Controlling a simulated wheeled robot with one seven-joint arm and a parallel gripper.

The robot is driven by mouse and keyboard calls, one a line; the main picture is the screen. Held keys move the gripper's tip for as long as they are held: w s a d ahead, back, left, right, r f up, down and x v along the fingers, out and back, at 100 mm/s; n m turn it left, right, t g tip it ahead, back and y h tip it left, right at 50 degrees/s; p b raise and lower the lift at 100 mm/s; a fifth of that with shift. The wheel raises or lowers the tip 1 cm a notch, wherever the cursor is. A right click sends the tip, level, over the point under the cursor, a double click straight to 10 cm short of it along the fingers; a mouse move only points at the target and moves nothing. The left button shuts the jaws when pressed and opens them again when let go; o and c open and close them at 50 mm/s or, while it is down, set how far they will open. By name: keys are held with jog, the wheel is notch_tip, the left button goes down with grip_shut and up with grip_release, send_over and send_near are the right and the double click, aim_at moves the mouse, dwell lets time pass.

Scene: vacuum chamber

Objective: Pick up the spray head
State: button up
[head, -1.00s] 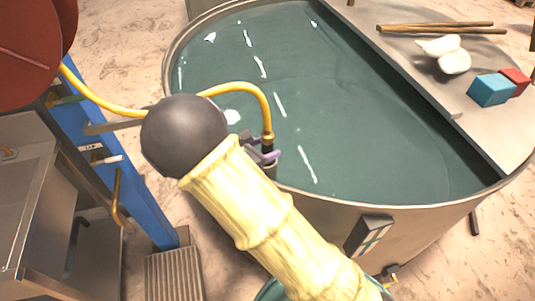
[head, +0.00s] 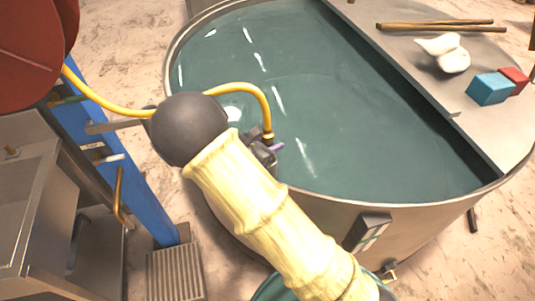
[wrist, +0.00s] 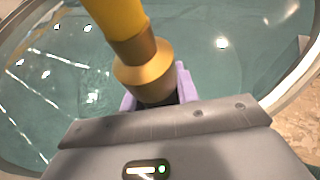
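The spray head hangs at the end of a yellow hose (head: 250,90), over the near rim of the water tank. In the wrist view its brass fitting (wrist: 152,75) fills the upper middle, with a dark part showing just below. My gripper (head: 274,149) is at the spray head, just under the brass collar (head: 268,137). In the wrist view the purple fingertips of my gripper (wrist: 158,90) stand on both sides of the fitting's lower end. Whether they press on it cannot be told. The lower spray head is hidden by my gripper and arm.
The round tank (head: 400,203) holds teal water. Its metal shelf (head: 400,55) carries sticks (head: 440,27), white lumps (head: 443,52), a teal block (head: 490,89) and a red block (head: 516,79). A blue post (head: 130,185) and a red reel (head: 35,50) stand left.

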grip_shut()
jog(key=shift+r, duration=0.1)
notch_tip(320, 180, up, 18)
jog(key=b, duration=0.2)
dwell(0.5)
